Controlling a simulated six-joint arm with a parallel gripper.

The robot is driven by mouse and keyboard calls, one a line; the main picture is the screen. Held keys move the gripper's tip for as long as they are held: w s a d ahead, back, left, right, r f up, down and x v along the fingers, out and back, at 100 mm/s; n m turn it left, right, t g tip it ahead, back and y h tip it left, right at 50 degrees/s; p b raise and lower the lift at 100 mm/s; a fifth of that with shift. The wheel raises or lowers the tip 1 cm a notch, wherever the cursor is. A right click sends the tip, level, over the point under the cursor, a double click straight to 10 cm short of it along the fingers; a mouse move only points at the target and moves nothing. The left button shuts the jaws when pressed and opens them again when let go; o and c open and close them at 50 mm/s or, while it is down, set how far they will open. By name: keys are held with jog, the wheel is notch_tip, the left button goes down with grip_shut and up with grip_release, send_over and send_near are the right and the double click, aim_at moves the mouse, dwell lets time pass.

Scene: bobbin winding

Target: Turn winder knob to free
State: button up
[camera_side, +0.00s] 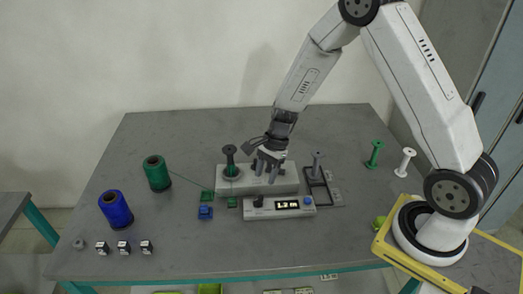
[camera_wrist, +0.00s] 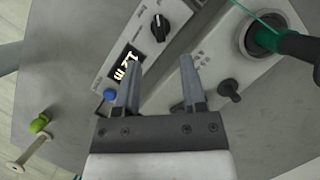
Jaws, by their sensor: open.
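The winder is a light grey block (camera_side: 287,181) with a control panel (camera_side: 295,212) in front. The panel bears a black knob (camera_wrist: 160,27) with a white pointer line, a lit display (camera_wrist: 127,66) and a blue button (camera_wrist: 110,95). The knob also shows in the side view (camera_side: 258,201). A smaller black knob or lever (camera_wrist: 228,88) stands on the block; I cannot read the markings. My gripper (camera_wrist: 160,82) is open and empty, pointing down above the winder. In the side view my gripper (camera_side: 269,170) hides part of the block.
A dark-topped bobbin (camera_side: 230,157) stands on the winder's left, with green thread leading to a green spool (camera_side: 157,173). A blue spool (camera_side: 115,209) stands further left. The table's front right (camera_side: 345,240) is clear.

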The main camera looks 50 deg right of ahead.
aim_at(259, 197)
jog(key=shift+a+f, duration=0.1)
jog(key=shift+f, duration=0.05)
jog(key=shift+x, duration=3.7)
grip_shut()
